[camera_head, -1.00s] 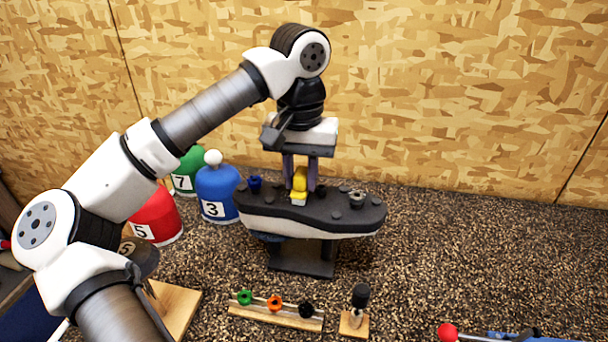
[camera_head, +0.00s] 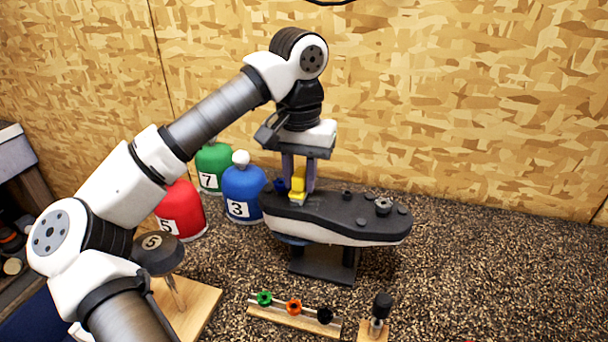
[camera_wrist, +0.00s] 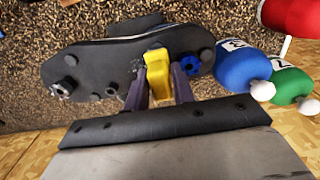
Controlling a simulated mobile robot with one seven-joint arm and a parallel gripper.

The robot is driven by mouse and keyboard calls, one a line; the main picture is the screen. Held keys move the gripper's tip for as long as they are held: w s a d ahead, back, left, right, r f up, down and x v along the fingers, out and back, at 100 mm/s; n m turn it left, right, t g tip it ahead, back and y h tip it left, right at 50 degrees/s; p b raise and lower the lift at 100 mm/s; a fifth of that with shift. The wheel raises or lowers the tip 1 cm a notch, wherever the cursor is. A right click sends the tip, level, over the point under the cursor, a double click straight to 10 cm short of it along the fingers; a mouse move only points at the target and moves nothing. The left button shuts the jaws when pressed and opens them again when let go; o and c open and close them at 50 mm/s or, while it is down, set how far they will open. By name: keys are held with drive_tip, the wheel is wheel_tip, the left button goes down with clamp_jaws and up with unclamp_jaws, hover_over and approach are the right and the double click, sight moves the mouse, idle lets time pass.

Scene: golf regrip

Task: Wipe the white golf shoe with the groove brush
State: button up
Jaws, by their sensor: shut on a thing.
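The white golf shoe (camera_head: 340,231) is held sole up on a dark stand (camera_head: 325,262). Its dark sole carries several studs and a blue cleat (camera_head: 280,186) near the left end; the sole (camera_wrist: 105,68) also shows in the wrist view. My gripper (camera_head: 299,188) points down over the left part of the sole, shut on the yellow groove brush (camera_head: 298,181). The brush (camera_wrist: 157,72) stands on or just above the sole, close beside the blue cleat (camera_wrist: 190,66); contact of its bristles is hard to tell.
Red (camera_head: 182,208), blue (camera_head: 243,190) and green (camera_head: 212,165) numbered club covers stand left of the shoe. Speckled floor at the right is clear.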

wheel_tip(320, 180, up, 4)
drive_tip(key=p, duration=0.3)
drive_tip(key=shift+a, duration=0.15)
drive_tip(key=shift+w+r+p, duration=0.1)
drive_tip(key=shift+r+p, duration=0.75)
drive_tip(key=shift+r, duration=0.1)
drive_tip(key=shift+r, duration=1.5)
